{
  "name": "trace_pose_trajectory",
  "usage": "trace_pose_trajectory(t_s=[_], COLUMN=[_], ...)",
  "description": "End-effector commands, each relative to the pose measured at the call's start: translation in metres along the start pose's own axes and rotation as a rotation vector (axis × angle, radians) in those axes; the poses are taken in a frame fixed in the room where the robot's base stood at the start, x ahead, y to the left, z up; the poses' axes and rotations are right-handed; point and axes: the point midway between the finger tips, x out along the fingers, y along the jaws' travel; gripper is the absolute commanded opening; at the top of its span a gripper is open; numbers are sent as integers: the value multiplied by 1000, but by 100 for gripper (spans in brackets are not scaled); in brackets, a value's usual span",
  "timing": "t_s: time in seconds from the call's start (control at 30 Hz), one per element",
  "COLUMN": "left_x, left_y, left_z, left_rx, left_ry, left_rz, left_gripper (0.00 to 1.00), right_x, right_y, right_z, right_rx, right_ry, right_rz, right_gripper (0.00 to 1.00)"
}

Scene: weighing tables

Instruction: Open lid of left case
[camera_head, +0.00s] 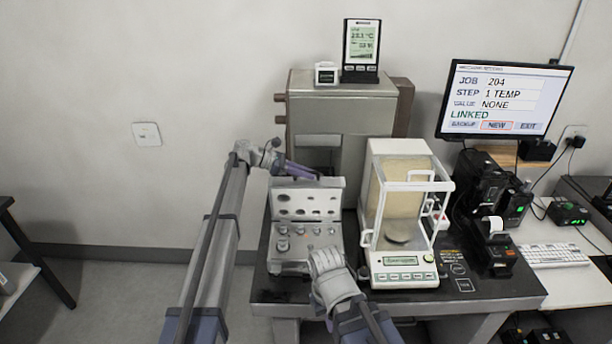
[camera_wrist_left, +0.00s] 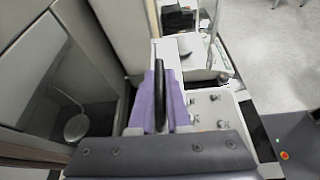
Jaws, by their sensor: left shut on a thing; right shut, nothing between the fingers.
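The left case (camera_head: 275,262) is a grey metal box on the dark table, holding several metal weights in its tray. Its lid (camera_head: 308,201) stands raised at the back, its inner face with round recesses showing. My left gripper (camera_head: 309,172), with purple fingers, is at the lid's top edge and shut on the lid. In the left wrist view my left gripper (camera_wrist_left: 160,92) shows close up, with the weights (camera_wrist_left: 212,108) to its right; its fingers hide part of the lid. My right gripper (camera_head: 324,262) is shut and empty, over the case's front right corner.
A balance (camera_head: 403,277) with a glass draft shield stands close to the right of the case. A grey metal cabinet (camera_head: 358,128) with a thermometer display (camera_head: 361,45) is behind. A monitor (camera_head: 503,101), a printer (camera_head: 494,250) and a keyboard (camera_head: 555,255) are farther right.

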Motion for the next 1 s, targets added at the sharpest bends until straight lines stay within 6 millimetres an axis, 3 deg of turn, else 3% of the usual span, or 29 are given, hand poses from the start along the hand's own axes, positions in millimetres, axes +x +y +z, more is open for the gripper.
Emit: trace_pose_trajectory(t_s=[0.37, 0.4, 0.5, 0.8, 1.0], left_x=[-1, -1, 0, -1, -16], left_y=[1, 1, 1, 1, 1], left_z=[0, 0, 0, 0, 2], left_rx=[-1, -1, -1, 0, -1], left_ry=[0, 0, -1, 0, 0], left_rz=[3, 3, 2, 1, 3], left_gripper=[0, 16, 27, 27, 27], right_x=[0, 0, 0, -1, -8], right_y=[0, 0, 0, 0, 1], right_z=[0, 0, 0, 0, 0], right_rx=[0, 0, 0, 0, 0], right_ry=[0, 0, 0, 0, 0], right_rz=[0, 0, 0, 0, 0], right_gripper=[0, 0, 0, 0, 0])
